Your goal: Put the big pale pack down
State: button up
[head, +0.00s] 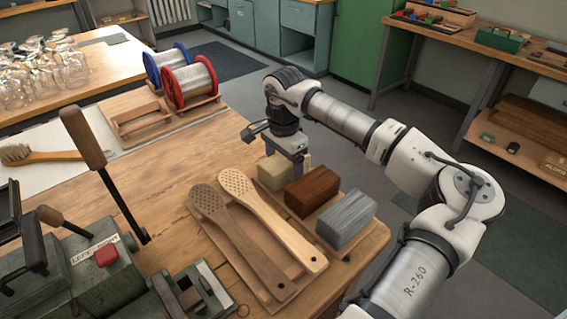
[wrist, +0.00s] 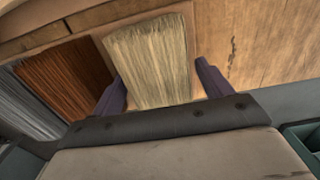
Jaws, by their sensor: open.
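The big pale pack (head: 273,173) is a cream block of bristles at the far end of a wooden tray (head: 334,191). It sits in line with a brown pack (head: 312,190) and a grey pack (head: 346,218). My gripper (head: 290,155) is down at the pale pack. In the wrist view the pale pack (wrist: 152,62) lies between the two dark fingers of my gripper (wrist: 160,85). The fingers stand apart, one on each side of it, with a visible gap at the right finger. The pack's underside is hidden.
Two perforated wooden brush handles (head: 262,222) lie on a tray left of the packs. A machine with a long lever (head: 100,165) stands at the front left. Wire spools (head: 190,82) stand behind. Bare bench top shows between the lever and the handles.

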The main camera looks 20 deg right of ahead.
aim_at(284, 159)
notch_tip(284, 159, up, 12)
jog(key=shift+r, duration=0.2)
dwell(0.4)
